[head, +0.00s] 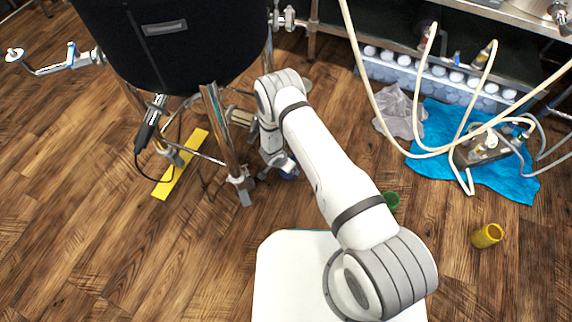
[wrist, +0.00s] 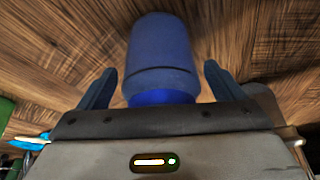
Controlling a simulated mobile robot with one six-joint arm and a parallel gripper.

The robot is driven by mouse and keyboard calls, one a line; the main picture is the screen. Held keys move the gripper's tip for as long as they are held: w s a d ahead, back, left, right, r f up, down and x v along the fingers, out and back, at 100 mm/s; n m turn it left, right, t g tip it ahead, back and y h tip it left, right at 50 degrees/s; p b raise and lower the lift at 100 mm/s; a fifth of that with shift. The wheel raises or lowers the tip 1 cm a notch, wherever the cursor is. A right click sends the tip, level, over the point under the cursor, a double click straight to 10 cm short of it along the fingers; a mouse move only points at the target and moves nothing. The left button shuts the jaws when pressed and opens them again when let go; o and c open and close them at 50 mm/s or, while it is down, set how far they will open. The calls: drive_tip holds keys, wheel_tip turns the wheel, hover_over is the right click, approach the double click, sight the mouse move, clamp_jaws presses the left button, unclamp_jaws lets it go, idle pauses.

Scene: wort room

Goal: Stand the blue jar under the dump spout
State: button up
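The blue jar (wrist: 162,60) stands out between the two fingers of my gripper (wrist: 160,85) in the wrist view. A thin gap shows between each finger and the jar's side, so the fingers look open around it. In the head view the jar (head: 289,173) is a small blue patch, mostly hidden by my wrist. My gripper (head: 279,165) is low there, just right of the black vessel's front leg. A brownish fitting (head: 240,117) under the vessel may be the dump spout; my arm partly hides it. I cannot tell whether the jar touches the floor.
The black vessel (head: 180,45) stands on metal legs (head: 222,135). A yellow strip (head: 182,165) lies beneath. A green jar (head: 391,202) and a yellow jar (head: 487,236) are to the right. A blue cloth (head: 510,182), grey rag (head: 400,112) and hoses lie at upper right.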

drive_tip(key=c, duration=1)
drive_tip(key=shift+w+a+b, duration=0.1)
drive_tip(key=shift+w+b, duration=0.55)
drive_tip(key=shift+w, duration=0.3)
drive_tip(key=shift+c, duration=0.2)
drive_tip(key=shift+w+a+r, duration=0.1)
drive_tip(key=shift+w+r, duration=0.05)
drive_tip(key=shift+w, duration=0.15)
drive_tip(key=o, duration=1.2)
drive_tip(key=p+v, duration=0.1)
drive_tip(key=v, duration=0.1)
drive_tip(key=p+v, duration=0.1)
drive_tip(key=v, duration=0.2)
drive_tip(key=s+p+v, duration=0.1)
drive_tip(key=v, duration=0.1)
drive_tip(key=shift+a+r+p, duration=0.1)
drive_tip(key=shift+a+p, duration=0.05)
drive_tip(key=shift+p, duration=0.15)
drive_tip(key=shift+s, duration=0.1)
